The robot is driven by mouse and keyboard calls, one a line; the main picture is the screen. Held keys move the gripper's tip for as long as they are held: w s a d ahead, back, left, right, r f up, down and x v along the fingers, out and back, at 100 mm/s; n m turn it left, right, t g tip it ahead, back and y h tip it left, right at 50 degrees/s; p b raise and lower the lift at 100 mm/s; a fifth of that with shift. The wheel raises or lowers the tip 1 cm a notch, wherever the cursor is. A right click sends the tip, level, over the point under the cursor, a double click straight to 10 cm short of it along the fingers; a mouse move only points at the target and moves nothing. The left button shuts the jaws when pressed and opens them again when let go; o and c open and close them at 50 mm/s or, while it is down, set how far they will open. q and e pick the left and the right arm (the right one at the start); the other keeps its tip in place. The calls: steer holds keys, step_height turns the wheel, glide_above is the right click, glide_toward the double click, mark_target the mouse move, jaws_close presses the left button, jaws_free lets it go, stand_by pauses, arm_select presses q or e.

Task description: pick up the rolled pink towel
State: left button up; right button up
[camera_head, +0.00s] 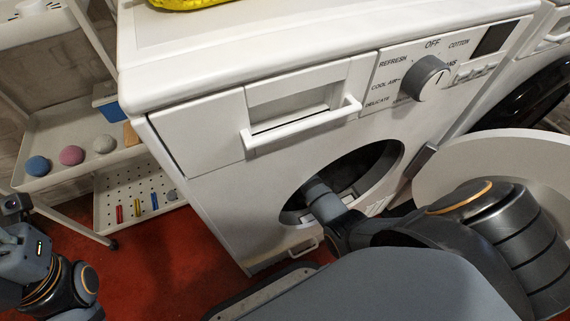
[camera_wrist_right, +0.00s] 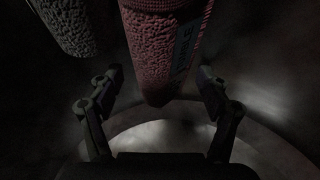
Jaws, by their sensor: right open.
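The rolled pink towel (camera_wrist_right: 160,58) shows in the right wrist view, inside the dark drum, with its end pointing toward my right gripper. My right gripper (camera_wrist_right: 158,82) is open, with one finger on each side of the towel's near end and a gap to each. In the head view, my right arm reaches through the round door opening (camera_head: 381,158) of the white washing machine (camera_head: 205,195), and its gripper is hidden inside. A rolled grey towel (camera_wrist_right: 65,25) lies to the left of the pink one. My left arm shows at the lower left of the head view, its fingertips not clearly visible.
The open round door (camera_head: 480,150) stands at the right, close to my right arm. The opening's rim surrounds the arm. A white shelf cart (camera_head: 75,130) with several balls stands at the left. Red floor (camera_head: 165,250) is clear between cart and machine.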

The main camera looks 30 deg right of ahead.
steer(key=shift+f, duration=0.3)
stand_by(0.4)
steer(key=c, duration=1.3)
